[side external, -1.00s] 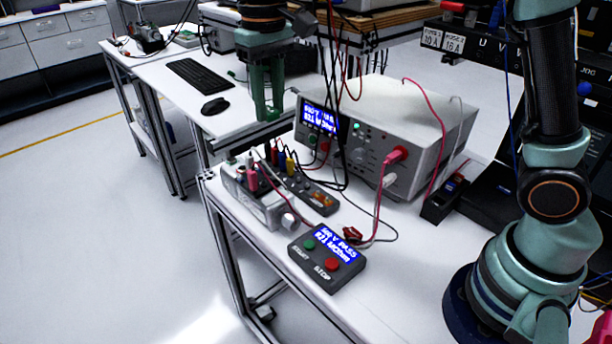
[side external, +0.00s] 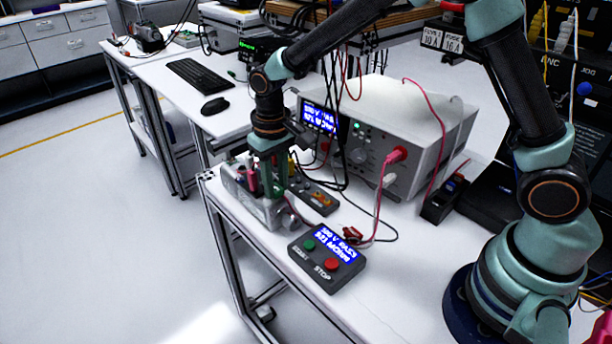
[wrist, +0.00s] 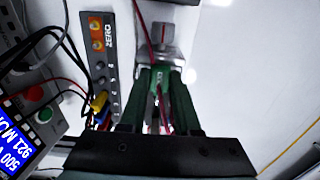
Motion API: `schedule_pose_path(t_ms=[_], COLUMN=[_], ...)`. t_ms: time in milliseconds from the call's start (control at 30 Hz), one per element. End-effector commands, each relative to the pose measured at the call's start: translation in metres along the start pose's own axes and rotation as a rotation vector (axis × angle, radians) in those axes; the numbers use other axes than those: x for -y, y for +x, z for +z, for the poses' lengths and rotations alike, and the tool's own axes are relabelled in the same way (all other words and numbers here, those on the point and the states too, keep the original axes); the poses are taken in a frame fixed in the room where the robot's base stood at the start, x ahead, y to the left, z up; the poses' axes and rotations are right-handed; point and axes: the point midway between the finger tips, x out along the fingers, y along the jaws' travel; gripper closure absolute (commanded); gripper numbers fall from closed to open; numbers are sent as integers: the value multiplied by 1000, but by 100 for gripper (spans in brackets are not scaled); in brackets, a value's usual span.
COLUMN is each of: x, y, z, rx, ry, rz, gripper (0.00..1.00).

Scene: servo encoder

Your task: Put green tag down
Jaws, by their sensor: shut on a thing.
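My gripper (side external: 272,190) points down over the grey metal unit (side external: 246,207) at the table's left corner. In the wrist view, its green fingers (wrist: 160,78) are close together and shut on a small green piece with pale marks, which I take as the green tag (wrist: 158,84). The tag and fingers are nearly the same green, so its edges are hard to tell. The fingertips reach up to the silver end of the unit (wrist: 160,47). I cannot tell whether the tag touches it. In the side view the tag is not distinguishable.
A dark control box with START and STOP buttons (side external: 327,257) stands in front. A grey handheld strip (side external: 315,196) with coloured plugs lies beside the unit. A large instrument (side external: 385,130) with hanging cables stands behind. Bare white table (side external: 400,265) lies right of the control box.

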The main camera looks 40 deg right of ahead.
Motion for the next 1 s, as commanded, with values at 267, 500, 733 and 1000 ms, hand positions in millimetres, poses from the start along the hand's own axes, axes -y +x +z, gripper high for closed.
schedule_pose_path(t_ms=[267, 500, 733, 1000], x=[0, 0, 0, 0], y=[9, 12, 12, 4], z=[0, 0, 0, -1], rx=[0, 1, 0, -4], ry=[0, 0, 0, 0], rz=[0, 0, 0, -1], gripper=[100, 65, 39, 39])
